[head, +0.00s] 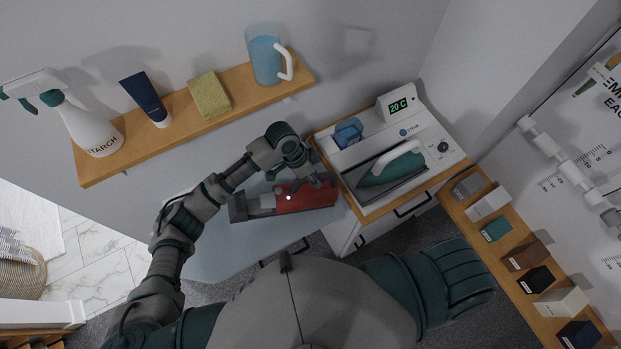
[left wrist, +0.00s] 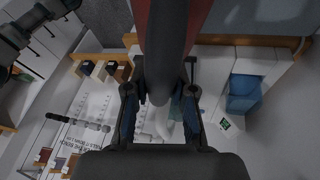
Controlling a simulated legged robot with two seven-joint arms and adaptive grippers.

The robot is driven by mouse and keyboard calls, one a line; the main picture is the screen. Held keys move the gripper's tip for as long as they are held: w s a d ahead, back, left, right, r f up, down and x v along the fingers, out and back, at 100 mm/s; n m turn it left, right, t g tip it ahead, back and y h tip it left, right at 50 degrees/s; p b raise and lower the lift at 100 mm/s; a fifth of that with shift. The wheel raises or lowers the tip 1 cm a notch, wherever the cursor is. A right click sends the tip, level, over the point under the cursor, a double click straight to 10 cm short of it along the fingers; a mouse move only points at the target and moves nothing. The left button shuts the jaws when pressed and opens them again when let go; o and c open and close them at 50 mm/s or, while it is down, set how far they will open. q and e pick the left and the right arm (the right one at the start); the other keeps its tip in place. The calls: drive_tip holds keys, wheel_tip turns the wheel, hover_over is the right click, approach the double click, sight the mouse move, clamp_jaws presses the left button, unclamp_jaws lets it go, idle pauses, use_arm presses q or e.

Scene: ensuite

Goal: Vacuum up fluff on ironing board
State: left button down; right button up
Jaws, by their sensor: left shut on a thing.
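A red and dark grey handheld vacuum (head: 305,197) lies low over the pale grey-blue ironing board (head: 215,255), near its right end. My left gripper (head: 320,181) is shut on the vacuum's red body from above. In the left wrist view the vacuum (left wrist: 172,35) runs down between the two fingers of the left gripper (left wrist: 160,100). I cannot tell whether the vacuum touches the board. I see no fluff; the vacuum and my arm hide part of the board. My right gripper is not in view.
A cabinet right of the board holds an iron (head: 390,168), a blue container (head: 348,132) and a 20 C display (head: 398,104). A wall shelf (head: 150,146) carries a starch spray bottle, tube, sponge and jug (head: 266,58). Small boxes line a right-hand shelf (head: 455,198).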

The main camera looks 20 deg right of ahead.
use_arm(q)
drive_tip(key=shift+w+d, duration=0.2)
drive_tip(key=shift+d, duration=0.65)
drive_tip(key=shift+w+d, duration=0.2)
drive_tip(key=shift+d, duration=0.6)
drive_tip(key=shift+w+d, duration=0.2)
drive_tip(key=shift+d, duration=0.65)
drive_tip(key=shift+d+r+b, duration=0.1)
drive_tip(key=shift+d+b, duration=0.15)
drive_tip(key=shift+b, duration=0.05)
drive_tip(key=shift+d, duration=0.1)
drive_tip(key=shift+d+r, duration=0.1)
drive_tip(key=shift+w+r+p, duration=0.15)
drive_tip(key=shift+r+p, duration=0.15)
drive_tip(key=shift+r, duration=2.6)
